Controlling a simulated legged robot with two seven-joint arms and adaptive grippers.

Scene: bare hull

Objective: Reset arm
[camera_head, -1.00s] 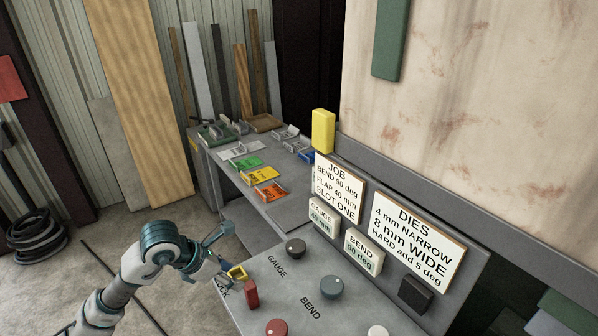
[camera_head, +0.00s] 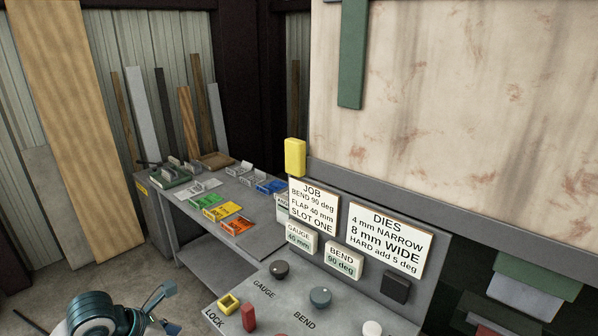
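My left arm comes in at the bottom left. Its gripper (camera_head: 166,311) is at the lower edge of the picture, left of the control panel (camera_head: 262,296) and apart from it. Its fingers look spread with nothing between them, though the lower one is partly cut off by the frame. On the panel near it are a yellow square bracket (camera_head: 228,306) by the LOCK label and a red upright handle (camera_head: 249,317). My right gripper is not in view.
The panel has a GAUGE knob (camera_head: 279,269), a BEND knob (camera_head: 320,297) and a black block (camera_head: 395,287). Behind stand a JOB sign (camera_head: 313,208) and a DIES sign (camera_head: 386,241). A grey bench (camera_head: 255,240) with coloured trays stands farther left. Bare floor lies left of the panel.

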